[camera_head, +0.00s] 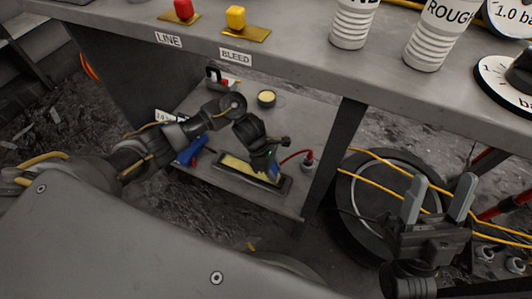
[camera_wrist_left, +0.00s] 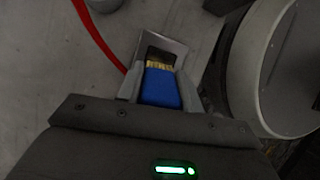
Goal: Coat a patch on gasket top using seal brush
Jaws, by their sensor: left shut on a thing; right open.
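My left gripper (camera_head: 268,160) reaches down over the lower shelf and is shut on the blue handle of the seal brush (camera_head: 274,172). In the left wrist view the blue brush handle (camera_wrist_left: 160,88) sits between the two fingers, with tan bristles (camera_wrist_left: 158,65) beyond it. The bristles point at a dark rectangular piece with a pale rim (camera_wrist_left: 176,45). In the head view a long dark-framed piece with a yellowish top (camera_head: 235,164), perhaps the gasket, lies under the brush; I cannot tell whether the bristles touch it. My right gripper (camera_head: 439,190) is open and empty at the right.
A round tin with cream contents (camera_head: 266,98) stands at the shelf's back. A blue object (camera_head: 192,152) lies left of the dark-framed piece, and a red hose (camera_head: 294,156) curves right of it. The bench top (camera_head: 300,60) overhangs the shelf; a post (camera_head: 335,150) stands right.

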